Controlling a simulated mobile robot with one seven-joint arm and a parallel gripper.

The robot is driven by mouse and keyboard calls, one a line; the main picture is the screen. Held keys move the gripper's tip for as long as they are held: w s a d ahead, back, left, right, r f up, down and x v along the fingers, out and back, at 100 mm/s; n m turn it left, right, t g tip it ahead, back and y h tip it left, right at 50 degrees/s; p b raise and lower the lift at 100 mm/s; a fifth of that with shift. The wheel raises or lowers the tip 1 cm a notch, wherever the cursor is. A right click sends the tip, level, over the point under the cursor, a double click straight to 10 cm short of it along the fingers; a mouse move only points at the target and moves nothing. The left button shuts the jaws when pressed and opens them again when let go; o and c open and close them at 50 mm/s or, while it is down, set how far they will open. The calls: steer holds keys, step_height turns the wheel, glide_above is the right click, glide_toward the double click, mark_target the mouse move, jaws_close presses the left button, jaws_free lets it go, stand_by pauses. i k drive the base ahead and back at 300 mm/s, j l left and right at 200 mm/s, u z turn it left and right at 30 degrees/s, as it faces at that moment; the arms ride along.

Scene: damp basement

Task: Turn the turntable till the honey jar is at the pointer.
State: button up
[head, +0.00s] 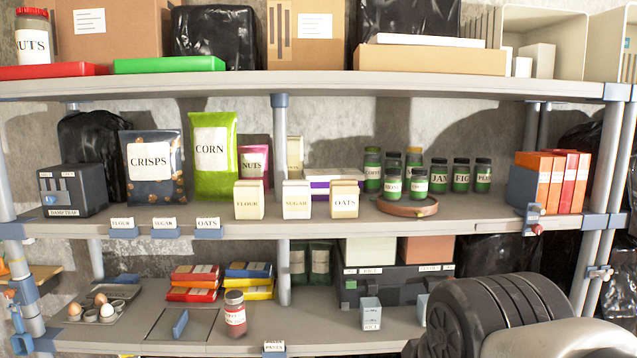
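The turntable (402,207) is a low, round brown disc near the front edge of the middle shelf, right of centre. Several dark-lidded jars with green bands and pale labels stand on or close behind it. The front left jar (392,187) has a label that looks like HONEY, but it is too small to be sure. Another jar (420,183) stands to its right on the disc, its label unreadable. A small dark mark shows at the disc's front rim; I cannot tell whether it is the pointer. My gripper is out of view; only my arm shows at lower right.
Jars labelled JAM (439,178), FIG (461,178) and one like PLUM (483,178) stand right of the turntable. FLOUR, SUGAR and OATS boxes (344,201) stand to its left.

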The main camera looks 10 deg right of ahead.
mark_target(405, 207)
steer(key=i+l, duration=0.15)
steer(key=l, duration=0.15)
steer(key=i+l+u, duration=0.15)
steer(key=l, duration=0.2)
steer(key=i+l, duration=0.15)
steer(key=l, duration=0.15)
steer(key=i+l+u, duration=0.1)
steer(key=l, duration=0.25)
steer(key=i+l, duration=0.2)
steer(key=l, duration=0.15)
steer(key=i+l+u, duration=0.15)
steer(key=l, duration=0.2)
